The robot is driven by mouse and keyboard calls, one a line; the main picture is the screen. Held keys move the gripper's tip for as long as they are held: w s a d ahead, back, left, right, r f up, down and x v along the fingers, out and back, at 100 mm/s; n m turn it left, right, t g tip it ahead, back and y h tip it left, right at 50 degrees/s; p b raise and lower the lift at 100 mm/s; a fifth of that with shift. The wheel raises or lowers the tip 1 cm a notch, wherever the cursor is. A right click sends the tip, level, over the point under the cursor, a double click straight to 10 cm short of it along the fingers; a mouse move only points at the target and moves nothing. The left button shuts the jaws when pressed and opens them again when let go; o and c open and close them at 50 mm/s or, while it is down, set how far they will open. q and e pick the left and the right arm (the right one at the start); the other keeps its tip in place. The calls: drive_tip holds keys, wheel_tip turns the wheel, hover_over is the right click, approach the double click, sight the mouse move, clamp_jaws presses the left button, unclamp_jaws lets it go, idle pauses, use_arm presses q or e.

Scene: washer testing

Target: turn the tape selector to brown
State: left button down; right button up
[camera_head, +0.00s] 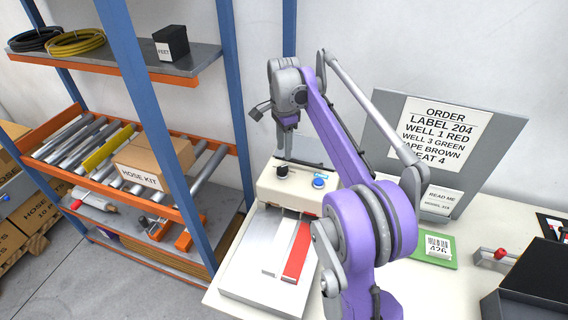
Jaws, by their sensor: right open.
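The beige machine (263,190) on the table has a black knob (282,171), which looks like the tape selector, and a blue button (319,182) to its right. The knob's setting and any markings are too small to read. Below them a white strip (283,243) and a red strip (298,250) lie along the machine's bed. My right gripper (284,150) is open, pointing down just above and behind the knob, apart from it as far as I can tell. My left gripper is not in view.
A sign (437,130) behind the table reads "TAPE BROWN" among other lines. A blue-and-orange shelf rack (160,110) stands left. My arm covers the table's middle.

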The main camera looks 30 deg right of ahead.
sight(284, 166)
wheel_tip(284, 166, down, 7)
drive_tip(key=shift+r, duration=0.2)
clamp_jaws()
idle(0.3)
